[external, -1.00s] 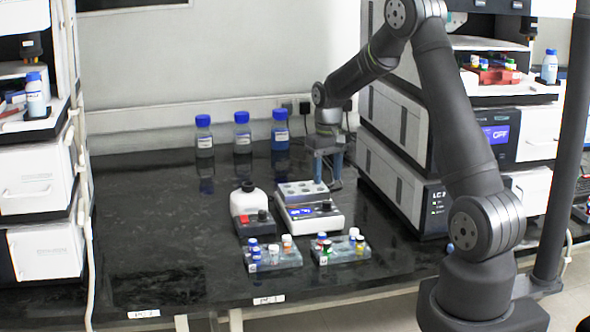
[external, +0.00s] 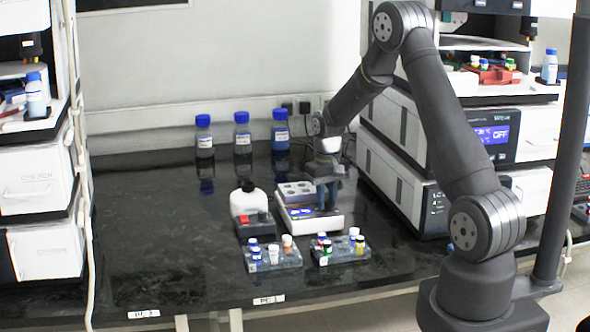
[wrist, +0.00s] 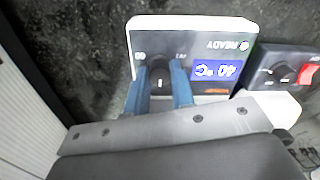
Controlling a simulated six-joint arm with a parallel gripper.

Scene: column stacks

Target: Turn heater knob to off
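The heater (external: 298,228) is a white block with a dark front panel and wells on top, standing mid-bench. In the external view my gripper (external: 327,206) covers the knob.
A stirrer with a white bottle (external: 248,203) and red switch stands left of the heater. Two vial racks (external: 272,257) (external: 340,249) sit in front. Three blue-capped bottles (external: 242,135) stand behind. Stacked instruments (external: 395,180) rise at right; the bench's left side is clear.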

